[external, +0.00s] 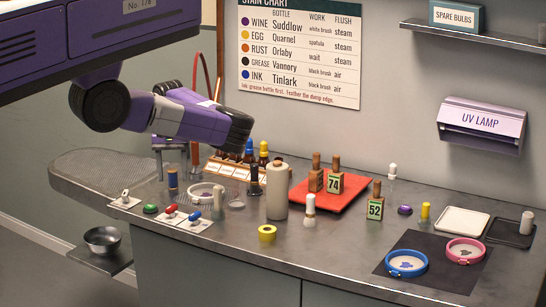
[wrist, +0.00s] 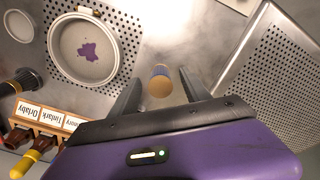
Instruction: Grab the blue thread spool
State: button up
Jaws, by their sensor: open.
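The blue thread spool (external: 172,183) stands on the counter at the left in the external view, with a tan top and dark blue below. In the wrist view the spool (wrist: 160,86) shows its round tan end, with a blue band behind it. My gripper (external: 177,168) points down just above the spool, partly hidden behind my arm. In the wrist view my gripper (wrist: 160,75) is open, with one finger on each side of the spool and a gap on both sides. I cannot tell how far the fingertips reach down beside it.
A white hoop with a purple stain (wrist: 85,47) lies close by on the left in the wrist view; a perforated plate (wrist: 276,85) is on the right. A bottle rack (external: 232,172) stands behind. A pale cylinder (external: 277,190) and several small coloured items stand to the right.

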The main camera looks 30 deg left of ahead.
jog(key=shift+f, duration=0.75)
grip_shut()
jog(key=shift+r, duration=0.1)
